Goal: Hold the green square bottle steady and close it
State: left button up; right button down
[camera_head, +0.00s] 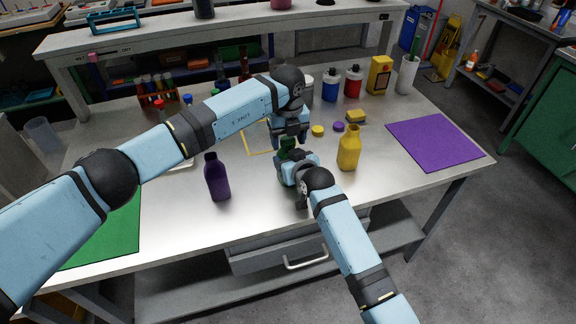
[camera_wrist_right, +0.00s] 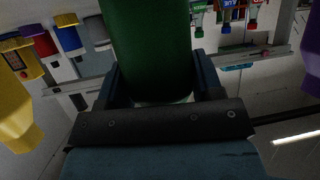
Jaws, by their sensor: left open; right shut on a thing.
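The green bottle (camera_head: 287,146) stands near the middle of the table, mostly hidden between my two grippers. My right gripper (camera_head: 287,165) is shut on its body from the front. In the right wrist view the green bottle (camera_wrist_right: 150,45) fills the space between the two fingers, and its top is out of frame. My left gripper (camera_head: 289,136) is open and hangs from above at the bottle's top. It hides the bottle's mouth, so I cannot tell whether a cap is on it. No loose green cap is clearly visible.
A yellow bottle (camera_head: 349,150) stands close right and a purple bottle (camera_head: 217,180) stands left. A purple mat (camera_head: 433,142) lies right, a green mat (camera_head: 112,238) left. Several containers line the back.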

pick_arm(q)
jog(key=c, duration=1)
jog(key=m, duration=0.3)
jog(key=o, duration=1)
jog(key=shift+o, duration=0.2)
jog(key=shift+r, duration=0.1)
jog(key=shift+r, duration=2.2)
